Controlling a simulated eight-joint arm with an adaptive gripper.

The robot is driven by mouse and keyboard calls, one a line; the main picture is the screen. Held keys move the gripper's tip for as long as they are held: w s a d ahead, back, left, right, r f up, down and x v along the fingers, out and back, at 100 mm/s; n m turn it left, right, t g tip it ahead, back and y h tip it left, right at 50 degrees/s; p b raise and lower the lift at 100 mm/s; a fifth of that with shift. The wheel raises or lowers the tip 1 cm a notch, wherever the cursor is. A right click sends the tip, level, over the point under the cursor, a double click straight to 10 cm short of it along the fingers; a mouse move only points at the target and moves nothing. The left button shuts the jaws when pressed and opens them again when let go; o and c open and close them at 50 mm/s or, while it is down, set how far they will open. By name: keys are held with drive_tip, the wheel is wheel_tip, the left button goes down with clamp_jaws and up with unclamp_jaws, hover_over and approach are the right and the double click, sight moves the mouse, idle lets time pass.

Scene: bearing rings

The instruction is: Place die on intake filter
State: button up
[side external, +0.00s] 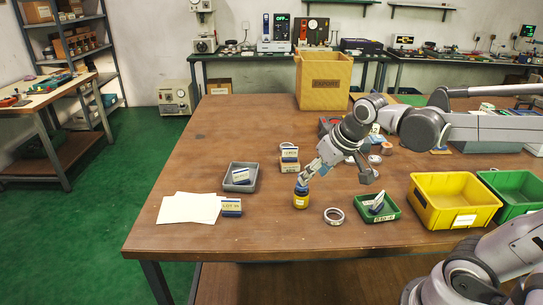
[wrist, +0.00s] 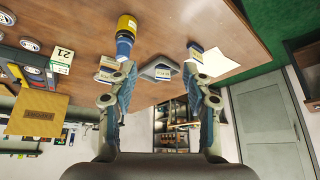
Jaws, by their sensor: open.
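I cannot pick out with certainty which objects are the die and the intake filter; neither carries a readable name. A small yellow cylinder with a blue top (side external: 301,201) stands upright on the table. My gripper (side external: 304,178) is just above and beside it, pointing down and left. In the wrist view the yellow and blue cylinder (wrist: 126,36) lies beyond the left finger, outside the gap. My gripper (wrist: 160,84) is open there, with nothing between its fingers. A pale metal ring (side external: 334,216) lies flat to the right of the cylinder.
A grey tray (side external: 230,187) with a labelled box, white sheets (side external: 178,209) and a labelled block (side external: 232,207) are to the left. A small green tray (side external: 390,213), yellow bin (side external: 424,209) and green bin (side external: 519,209) are right. The cardboard box (side external: 297,97) stands behind. The left rear table is clear.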

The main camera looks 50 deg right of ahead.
drive_tip(key=s+a+f+n+t+y, duration=0.1)
drive_tip(key=s+a+f+n, duration=0.1)
drive_tip(key=s+a, duration=0.3)
drive_tip(key=shift+s+f, duration=0.2)
drive_tip(key=shift+s, duration=0.05)
idle(1.1)
